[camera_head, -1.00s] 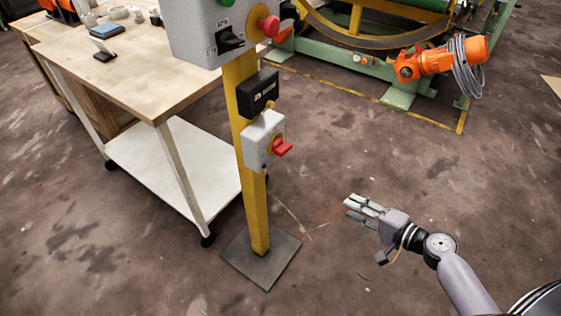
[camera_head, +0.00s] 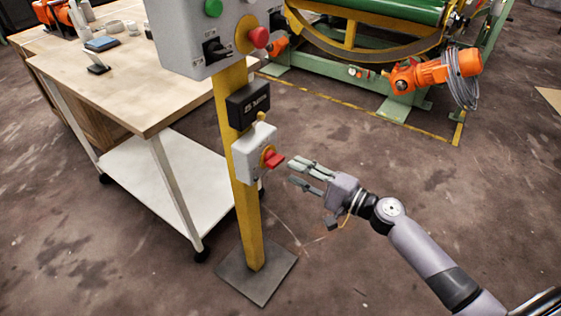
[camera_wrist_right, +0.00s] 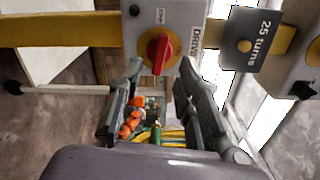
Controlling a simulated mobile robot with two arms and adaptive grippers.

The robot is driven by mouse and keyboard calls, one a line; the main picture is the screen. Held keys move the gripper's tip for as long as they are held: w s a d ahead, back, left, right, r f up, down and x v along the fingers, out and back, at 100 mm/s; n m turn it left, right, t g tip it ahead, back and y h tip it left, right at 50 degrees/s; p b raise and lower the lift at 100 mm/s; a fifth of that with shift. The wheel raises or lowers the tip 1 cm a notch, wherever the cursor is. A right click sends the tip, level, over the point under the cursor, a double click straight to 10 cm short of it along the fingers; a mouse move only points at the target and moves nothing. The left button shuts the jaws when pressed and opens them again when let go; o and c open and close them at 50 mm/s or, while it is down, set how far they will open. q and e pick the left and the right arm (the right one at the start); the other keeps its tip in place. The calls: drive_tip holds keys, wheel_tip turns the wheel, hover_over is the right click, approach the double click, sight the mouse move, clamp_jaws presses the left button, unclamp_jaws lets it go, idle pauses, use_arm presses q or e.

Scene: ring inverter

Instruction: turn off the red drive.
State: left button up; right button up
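The red drive switch (camera_head: 272,157) is a red rotary handle on a yellow disc, on a grey box (camera_head: 250,146) fixed to a yellow post. In the right wrist view the red handle (camera_wrist_right: 160,54) stands near upright in the picture, beside the label "Drive". My right gripper (camera_head: 298,174) is just right of the switch in the head view, fingers pointing at it. In the right wrist view its two fingers (camera_wrist_right: 166,85) are spread, with the handle beyond and between their tips. No contact shows. My left gripper is out of view.
Above the switch are a black "25 turns" box (camera_head: 248,103) and a larger grey control box (camera_head: 200,40) with a red button. A wooden workbench (camera_head: 115,85) stands left of the yellow post (camera_head: 248,220).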

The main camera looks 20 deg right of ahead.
sight(279, 163)
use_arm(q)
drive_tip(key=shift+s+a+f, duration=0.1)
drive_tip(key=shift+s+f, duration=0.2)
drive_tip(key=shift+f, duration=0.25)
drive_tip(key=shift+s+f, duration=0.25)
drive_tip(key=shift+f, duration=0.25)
use_arm(e)
drive_tip(key=x, duration=0.6)
drive_tip(key=shift+d, duration=0.1)
drive_tip(key=shift+c, duration=0.2)
clamp_jaws()
